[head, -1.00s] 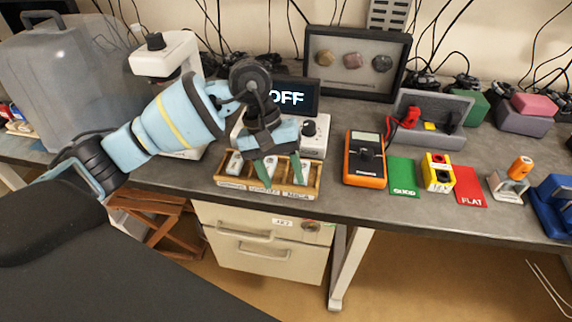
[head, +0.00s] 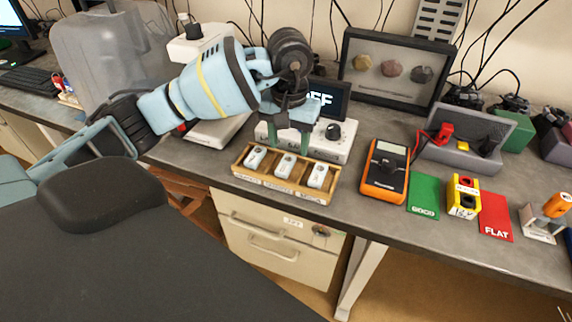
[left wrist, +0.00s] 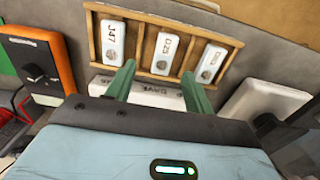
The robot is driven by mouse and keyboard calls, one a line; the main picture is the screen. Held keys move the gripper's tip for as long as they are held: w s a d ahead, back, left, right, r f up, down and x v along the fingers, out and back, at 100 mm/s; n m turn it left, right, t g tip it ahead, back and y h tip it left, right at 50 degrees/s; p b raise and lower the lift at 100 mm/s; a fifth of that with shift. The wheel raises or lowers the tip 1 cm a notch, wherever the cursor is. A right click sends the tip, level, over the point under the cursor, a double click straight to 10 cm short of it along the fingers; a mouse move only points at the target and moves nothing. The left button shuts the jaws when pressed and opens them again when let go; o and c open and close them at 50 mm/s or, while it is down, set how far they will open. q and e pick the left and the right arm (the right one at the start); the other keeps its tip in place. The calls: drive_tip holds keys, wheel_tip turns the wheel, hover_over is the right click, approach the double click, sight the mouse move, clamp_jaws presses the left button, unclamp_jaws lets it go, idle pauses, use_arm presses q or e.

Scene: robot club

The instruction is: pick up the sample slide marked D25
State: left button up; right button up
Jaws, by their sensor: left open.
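The slide marked D25 (left wrist: 165,54) is the middle one of three white slides in a wooden tray (left wrist: 140,68) in the left wrist view. The head view shows it in the middle too (head: 287,166), its label too small to read there. The slide marked J47 (left wrist: 113,40) lies on one side; another slide (left wrist: 210,63), label hard to read, lies on the other. My left gripper (head: 290,147) is open and empty, with green fingers pointing down near the tray's back edge. In the wrist view its fingertips (left wrist: 159,72) lie either side of D25's line, apart from it.
A white device (head: 330,150) and a display (head: 330,98) stand close behind the tray. An orange multimeter (head: 386,170) lies to the right, then a green card (head: 424,194). A microscope (head: 205,50) stands behind my left arm. The bench's front edge is close to the tray.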

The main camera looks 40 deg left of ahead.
sight(287, 162)
use_arm(q)
drive_tip(key=shift+a+f+p, duration=0.15)
drive_tip(key=shift+f+p, duration=0.05)
drive_tip(key=shift+f, duration=0.95)
drive_tip(key=shift+a+f+p, duration=0.15)
drive_tip(key=shift+f+p, duration=0.05)
drive_tip(key=shift+f, duration=1.3)
use_arm(e)
drive_tip(key=shift+w+d+r, duration=0.1)
drive_tip(key=shift+w+r, duration=0.3)
drive_tip(key=shift+r, duration=0.1)
use_arm(q)
drive_tip(key=c, duration=1.1)
drive_tip(key=shift+r, duration=0.1)
